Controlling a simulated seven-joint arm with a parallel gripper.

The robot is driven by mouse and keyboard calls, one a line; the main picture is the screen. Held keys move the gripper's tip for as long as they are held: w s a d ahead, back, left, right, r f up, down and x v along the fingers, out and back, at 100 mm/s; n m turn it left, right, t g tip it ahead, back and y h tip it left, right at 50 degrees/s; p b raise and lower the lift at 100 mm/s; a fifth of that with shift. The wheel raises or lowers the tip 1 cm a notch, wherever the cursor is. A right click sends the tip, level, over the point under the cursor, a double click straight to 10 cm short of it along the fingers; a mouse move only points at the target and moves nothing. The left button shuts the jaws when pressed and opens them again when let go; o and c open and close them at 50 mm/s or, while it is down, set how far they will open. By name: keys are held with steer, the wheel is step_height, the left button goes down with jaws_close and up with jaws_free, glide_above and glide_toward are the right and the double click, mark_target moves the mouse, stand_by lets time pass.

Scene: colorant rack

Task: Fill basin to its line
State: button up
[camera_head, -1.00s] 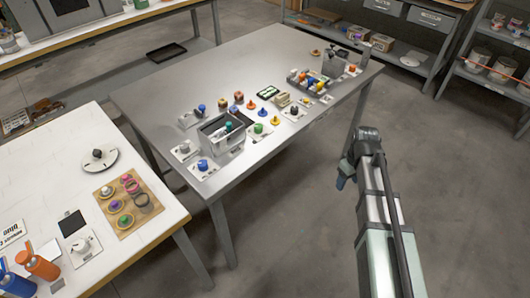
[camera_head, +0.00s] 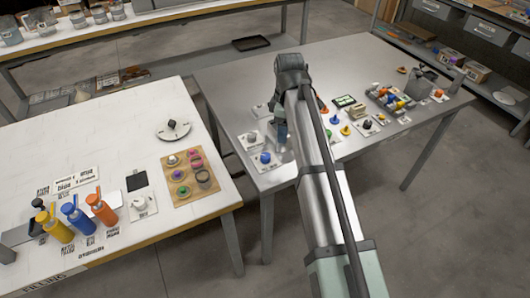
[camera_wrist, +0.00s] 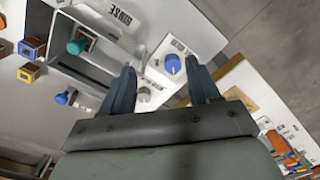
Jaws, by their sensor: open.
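The grey basin labelled RINSE (camera_wrist: 70,19) shows in part in the wrist view; I can make out neither its line nor a water level. My arm mostly hides it in the head view. Beside it, a blue knob (camera_wrist: 172,64) stands on a white plate; it also shows in the head view (camera_head: 265,157). A pale grey knob (camera_wrist: 143,94) sits nearby, partly behind a finger. My gripper (camera_wrist: 163,82) is open and empty, its fingers spread on either side of the blue knob's area in the picture. I cannot tell its height above the plate.
The white table (camera_head: 120,110) at left holds several bottles and a brown board (camera_head: 188,196) of coloured knobs. Several coloured pieces crowd the metal table right of my arm.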

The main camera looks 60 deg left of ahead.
step_height(320, 180, up, 3)
steer(key=n, duration=0.2)
glide_above(265, 155)
step_height(265, 155, down, 14)
steer(key=shift+s+d, duration=0.1)
steer(key=shift+c, duration=0.2)
steer(key=c, duration=1)
steer(key=shift+m, duration=2.2)
steer(key=o, duration=1)
steer(key=shift+o, duration=0.2)
steer(key=shift+r, duration=0.1)
